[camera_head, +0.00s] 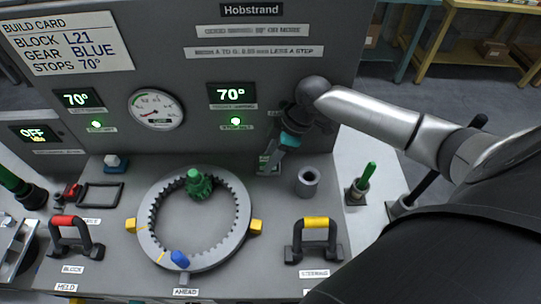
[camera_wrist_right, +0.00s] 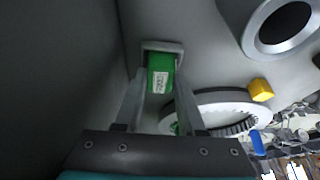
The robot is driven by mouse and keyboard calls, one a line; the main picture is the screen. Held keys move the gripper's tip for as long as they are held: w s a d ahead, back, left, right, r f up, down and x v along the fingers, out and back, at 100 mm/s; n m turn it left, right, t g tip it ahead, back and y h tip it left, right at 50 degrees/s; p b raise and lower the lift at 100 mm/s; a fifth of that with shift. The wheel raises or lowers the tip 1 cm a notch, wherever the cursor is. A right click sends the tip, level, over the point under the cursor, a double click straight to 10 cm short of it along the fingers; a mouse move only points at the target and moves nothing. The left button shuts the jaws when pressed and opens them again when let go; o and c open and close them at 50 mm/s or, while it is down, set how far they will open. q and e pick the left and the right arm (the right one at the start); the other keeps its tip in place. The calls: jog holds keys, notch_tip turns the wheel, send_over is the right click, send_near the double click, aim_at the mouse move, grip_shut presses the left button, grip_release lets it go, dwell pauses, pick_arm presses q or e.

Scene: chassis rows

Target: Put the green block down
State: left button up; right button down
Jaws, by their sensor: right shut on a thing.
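The green block (camera_wrist_right: 160,74) shows between the fingertips of my right gripper (camera_wrist_right: 160,86) in the right wrist view, with a pale printed label on its face. The gripper is shut on it. The block's far end is at a small grey bracket or socket (camera_wrist_right: 163,45); I cannot tell whether it is seated inside. In the head view my right gripper (camera_head: 271,163) points down at the back of the console, left of a grey cylinder, and mostly covers the block. My left gripper is not in view.
A toothed grey ring (camera_head: 242,205) with a green gear (camera_head: 199,183) and blue knob (camera_head: 179,257) lies left of the gripper. The hollow grey cylinder (camera_head: 307,181) stands close on its right. An upright panel (camera_head: 190,125) rises behind. A yellow-topped handle (camera_head: 315,222) stands in front.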

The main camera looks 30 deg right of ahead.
jog(key=shift+f, duration=0.1)
jog(key=c, duration=0.5)
grip_release()
jog(key=p+v, duration=0.1)
jog(key=v, duration=1.1)
